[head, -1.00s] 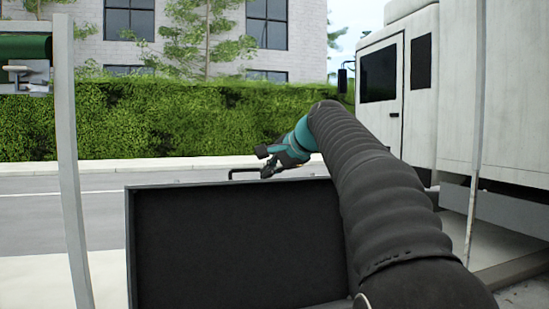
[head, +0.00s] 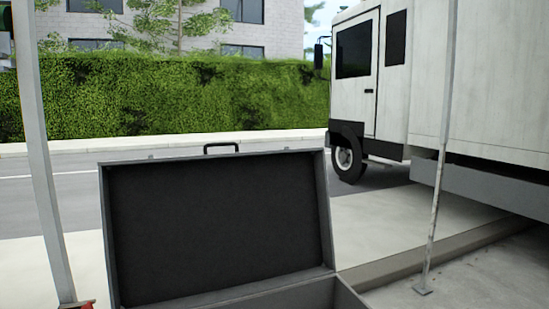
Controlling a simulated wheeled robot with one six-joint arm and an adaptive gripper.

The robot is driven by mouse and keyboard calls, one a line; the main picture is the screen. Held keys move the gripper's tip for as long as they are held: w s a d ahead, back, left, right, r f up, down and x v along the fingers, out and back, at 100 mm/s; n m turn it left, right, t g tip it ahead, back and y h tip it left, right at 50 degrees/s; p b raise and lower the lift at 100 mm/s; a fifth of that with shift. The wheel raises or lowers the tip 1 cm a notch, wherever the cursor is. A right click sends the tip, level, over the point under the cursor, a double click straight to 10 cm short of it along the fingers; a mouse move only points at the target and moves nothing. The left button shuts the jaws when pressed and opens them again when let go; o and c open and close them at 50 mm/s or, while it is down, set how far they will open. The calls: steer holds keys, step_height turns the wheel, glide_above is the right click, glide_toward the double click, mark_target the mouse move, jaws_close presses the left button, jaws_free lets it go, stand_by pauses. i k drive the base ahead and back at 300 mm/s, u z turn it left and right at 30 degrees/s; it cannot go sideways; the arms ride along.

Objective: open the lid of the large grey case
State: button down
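The large grey case (head: 341,291) stands low in the head view, its bottom part cut off by the lower edge. Its lid (head: 218,228) is raised and stands roughly upright at the back, showing a dark inner lining within a grey rim. A dark carrying handle (head: 221,147) sticks up from the lid's top edge. Nothing touches the lid or the handle. My gripper is out of view, so its state does not show. What lies inside the case is hidden.
A white truck (head: 397,90) stands at the right. A grey post (head: 38,160) rises at the left and a thin pole (head: 437,195) at the right. A bit of something red (head: 76,305) shows at the lower left. Pavement (head: 375,210) right of the lid is clear.

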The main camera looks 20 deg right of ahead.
mark_target(191, 232)
steer(key=z, duration=0.9)
steer(key=k, duration=1.15)
steer(key=z, duration=0.95)
steer(key=i, duration=3.15)
steer(key=u, duration=0.85)
steer(key=i, duration=1.35)
steer(key=u, duration=1.85)
steer(key=i, duration=0.9)
steer(key=u, duration=0.65)
